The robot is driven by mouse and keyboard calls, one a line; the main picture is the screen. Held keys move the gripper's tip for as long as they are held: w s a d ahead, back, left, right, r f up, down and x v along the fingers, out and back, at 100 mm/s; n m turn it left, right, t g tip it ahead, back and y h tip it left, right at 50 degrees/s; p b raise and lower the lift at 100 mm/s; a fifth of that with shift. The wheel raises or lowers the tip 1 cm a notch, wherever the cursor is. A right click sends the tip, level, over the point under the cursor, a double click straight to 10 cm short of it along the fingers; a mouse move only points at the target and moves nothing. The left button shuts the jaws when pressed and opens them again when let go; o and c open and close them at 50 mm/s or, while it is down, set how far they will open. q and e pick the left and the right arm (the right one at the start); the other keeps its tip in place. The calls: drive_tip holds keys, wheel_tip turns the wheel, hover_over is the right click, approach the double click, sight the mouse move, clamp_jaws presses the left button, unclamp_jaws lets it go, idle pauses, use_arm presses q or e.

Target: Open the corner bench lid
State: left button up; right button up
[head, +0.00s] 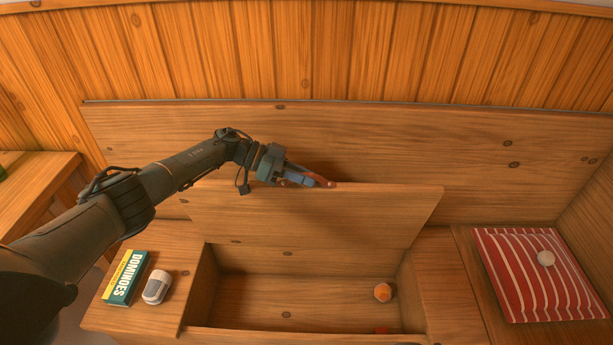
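The bench lid (310,215) stands raised and tilted up over an open compartment (290,290) in the wooden bench. My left arm reaches in from the left, and my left gripper (318,180) is at the top free edge of the lid, near its middle. Its fingers appear shut on a reddish-brown leather pull (328,184) there; the pull is small and partly covered by the fingers. My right gripper is not in view.
On the bench top left of the opening lie a dominoes box (126,277) and a white-grey rounded object (157,286). A wooden backrest (400,150) stands behind the lid.

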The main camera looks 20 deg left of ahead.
use_arm(q)
drive_tip(key=b+v, duration=0.1)
drive_tip(key=v, duration=1.1)
drive_tip(key=shift+a, duration=0.1)
